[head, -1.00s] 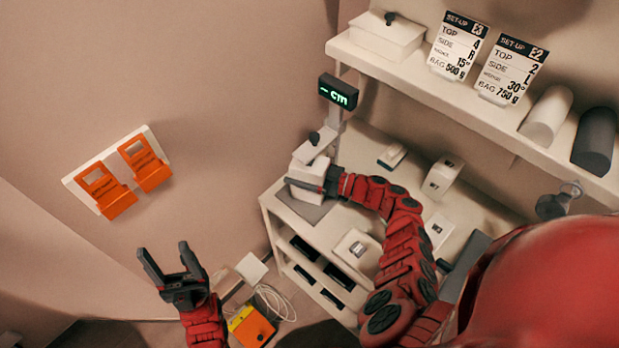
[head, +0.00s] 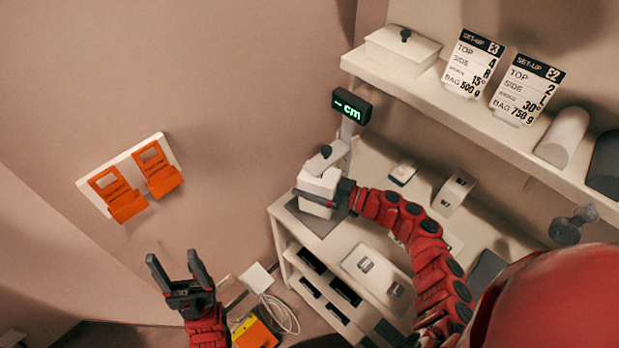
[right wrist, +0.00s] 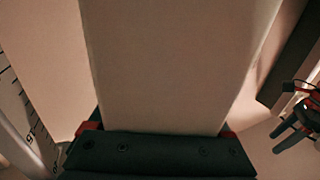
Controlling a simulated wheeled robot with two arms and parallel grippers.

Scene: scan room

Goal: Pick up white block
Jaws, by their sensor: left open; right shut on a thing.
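The white block (head: 320,184) stands upright at the left end of the white bench, at the foot of a measuring stand. My right gripper (head: 322,199) is shut on it, with one dark finger across its near face. In the right wrist view the block (right wrist: 165,60) fills the middle, rising between the jaws. I cannot tell whether its base touches the grey mat (head: 308,220) under it. My left gripper (head: 178,258) is open and empty, in the air well to the left of the bench; it also shows in the right wrist view (right wrist: 293,128).
The measuring stand's display (head: 351,107) reads "– cm", and its dark-knobbed slider (head: 326,155) is just above the block. Other pale blocks (head: 456,190) lie along the bench. A shelf (head: 440,100) hangs above. Orange holders (head: 118,197) are on the left wall.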

